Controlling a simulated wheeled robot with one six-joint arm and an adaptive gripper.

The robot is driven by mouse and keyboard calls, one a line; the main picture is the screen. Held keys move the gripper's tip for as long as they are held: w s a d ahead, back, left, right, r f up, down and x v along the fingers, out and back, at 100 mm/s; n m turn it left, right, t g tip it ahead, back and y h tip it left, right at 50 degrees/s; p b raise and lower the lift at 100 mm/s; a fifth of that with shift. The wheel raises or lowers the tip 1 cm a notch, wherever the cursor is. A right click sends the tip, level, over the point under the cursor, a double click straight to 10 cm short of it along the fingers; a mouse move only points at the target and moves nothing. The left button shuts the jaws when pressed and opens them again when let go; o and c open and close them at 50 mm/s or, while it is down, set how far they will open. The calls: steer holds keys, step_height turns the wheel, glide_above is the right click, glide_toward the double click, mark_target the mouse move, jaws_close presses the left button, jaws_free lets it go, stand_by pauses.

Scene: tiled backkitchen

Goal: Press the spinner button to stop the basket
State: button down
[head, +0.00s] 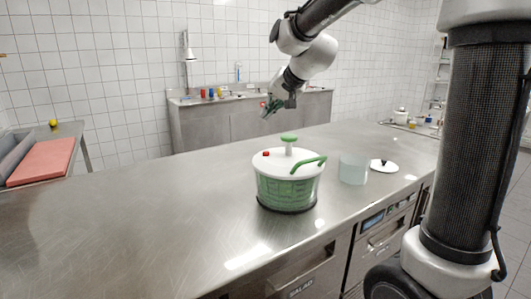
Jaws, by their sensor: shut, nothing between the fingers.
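The salad spinner stands upright on the steel counter, with a white lid (290,163) and a green basket (288,192) showing through its clear bowl. A green knob (289,138) rises on a white stem from the lid's middle. A green handle (310,165) lies at the lid's right side. A small red button (266,154) sits on the lid's left side. My gripper (266,112) is shut and empty, above and behind the spinner, apart from it. Whether the basket is turning cannot be told from this single frame.
A translucent container (353,170) stands right of the spinner, with a white lid with a dark knob (384,166) beside it. The steel counter (150,210) is clear to the left. A red board (42,162) lies on a side table at far left.

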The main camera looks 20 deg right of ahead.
steer(key=shift+f, duration=0.1)
steer(key=shift+f, duration=4.35)
steer(key=shift+f, duration=0.4)
steer(key=shift+f, duration=0.55)
steer(key=shift+r, duration=1)
steer(key=shift+r, duration=2.5)
